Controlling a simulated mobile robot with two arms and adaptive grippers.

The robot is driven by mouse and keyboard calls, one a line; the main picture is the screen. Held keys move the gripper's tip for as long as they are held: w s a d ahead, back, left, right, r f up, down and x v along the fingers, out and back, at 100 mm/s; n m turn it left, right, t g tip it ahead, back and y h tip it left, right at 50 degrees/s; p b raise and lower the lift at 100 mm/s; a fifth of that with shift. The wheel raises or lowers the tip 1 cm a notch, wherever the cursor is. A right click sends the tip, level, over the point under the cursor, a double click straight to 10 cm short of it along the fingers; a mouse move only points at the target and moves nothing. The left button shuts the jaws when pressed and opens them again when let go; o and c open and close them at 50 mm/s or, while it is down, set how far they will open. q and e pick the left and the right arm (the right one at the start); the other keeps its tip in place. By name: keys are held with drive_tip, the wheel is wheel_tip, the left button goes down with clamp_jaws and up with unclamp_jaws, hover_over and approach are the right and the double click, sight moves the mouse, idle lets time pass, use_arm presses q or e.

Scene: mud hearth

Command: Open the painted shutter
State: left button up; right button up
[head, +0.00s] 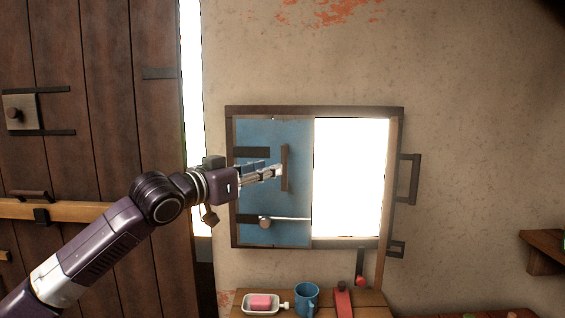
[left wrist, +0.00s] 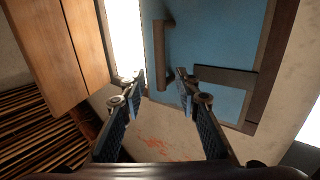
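The painted shutter (head: 262,200) is a blue panel with dark straps, covering the left half of a wooden-framed window. Its upright brown handle (head: 285,167) is near the panel's right side. My left gripper (head: 265,174) reaches in from the left, in front of the panel, with its fingertips close to the handle. In the left wrist view my left gripper (left wrist: 158,78) has its fingers apart with nothing between them. The handle (left wrist: 163,55) shows just beyond the fingertips, against the blue shutter (left wrist: 210,45). Contact cannot be told. My right gripper is not in view.
The right half of the window (head: 350,180) is bright and uncovered. A small ledge below holds a white dish (head: 250,310) with a pink block, a blue mug (head: 307,298) and a red-and-dark item (head: 343,302). A plank door (head: 100,120) stands left. Dark brackets (head: 409,180) stick out right.

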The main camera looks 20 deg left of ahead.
sight(282, 161)
use_arm(q)
drive_tip(key=p+x, duration=0.1)
drive_tip(key=x, duration=0.1)
drive_tip(key=p+x, duration=0.1)
drive_tip(key=x, duration=0.1)
drive_tip(key=r+x, duration=0.1)
drive_tip(key=x, duration=0.2)
drive_tip(key=shift+p, duration=0.4)
drive_tip(key=shift+w+d, duration=0.1)
drive_tip(key=shift+w, duration=0.25)
drive_tip(key=shift+f, duration=0.1)
drive_tip(key=shift+c, duration=0.7)
clamp_jaws()
